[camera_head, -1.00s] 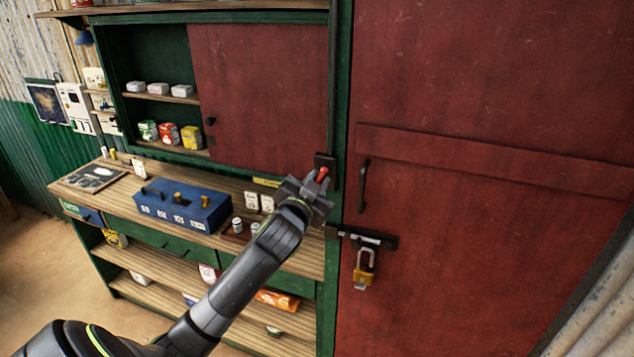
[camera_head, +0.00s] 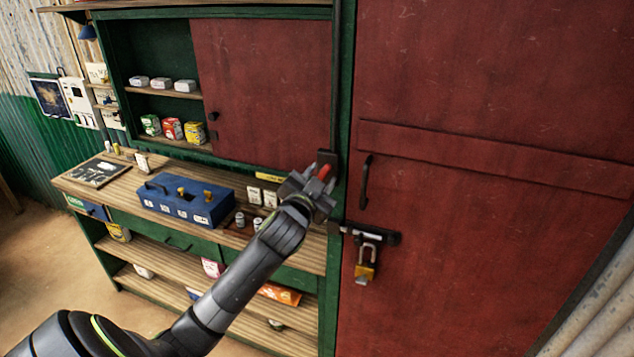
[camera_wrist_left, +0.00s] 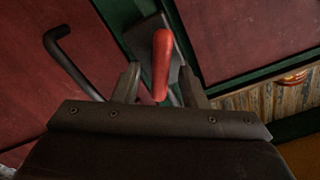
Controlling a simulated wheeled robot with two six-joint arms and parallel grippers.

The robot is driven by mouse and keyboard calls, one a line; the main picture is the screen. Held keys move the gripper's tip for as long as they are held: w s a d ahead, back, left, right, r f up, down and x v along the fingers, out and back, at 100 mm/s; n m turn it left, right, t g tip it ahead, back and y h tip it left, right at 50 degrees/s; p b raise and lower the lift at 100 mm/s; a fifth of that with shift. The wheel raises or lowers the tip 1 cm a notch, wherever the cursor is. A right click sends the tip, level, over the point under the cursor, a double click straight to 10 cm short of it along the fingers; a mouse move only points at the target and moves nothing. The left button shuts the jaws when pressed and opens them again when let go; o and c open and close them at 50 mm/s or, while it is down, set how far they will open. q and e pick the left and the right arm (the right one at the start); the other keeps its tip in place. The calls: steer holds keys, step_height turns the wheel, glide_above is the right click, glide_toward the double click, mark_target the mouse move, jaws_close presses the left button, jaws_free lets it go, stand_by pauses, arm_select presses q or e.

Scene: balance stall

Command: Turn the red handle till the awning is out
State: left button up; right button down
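The red handle (camera_head: 325,172) sticks out from a dark mount (camera_head: 327,157) on the green post beside the red door. My left gripper (camera_head: 318,183) is right at it. In the left wrist view the red handle (camera_wrist_left: 161,66) stands between the two fingers of my left gripper (camera_wrist_left: 160,90), with a gap on each side, so the gripper is open around its lower end. The awning cannot be made out in these frames. My right gripper is not in view.
A black door pull (camera_head: 366,182) and a bolt with a brass padlock (camera_head: 365,272) are on the red door, right of the gripper. A blue box (camera_head: 185,203) and small white packets stand on the wooden counter (camera_head: 125,197) to the left.

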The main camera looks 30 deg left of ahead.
arm_select(q)
steer(key=shift+s+d+f, duration=0.1)
steer(key=shift+s, duration=0.35)
steer(key=p+v, duration=0.1)
steer(key=v, duration=1.5)
steer(key=shift+s, duration=0.2)
steer(key=shift+d, duration=0.15)
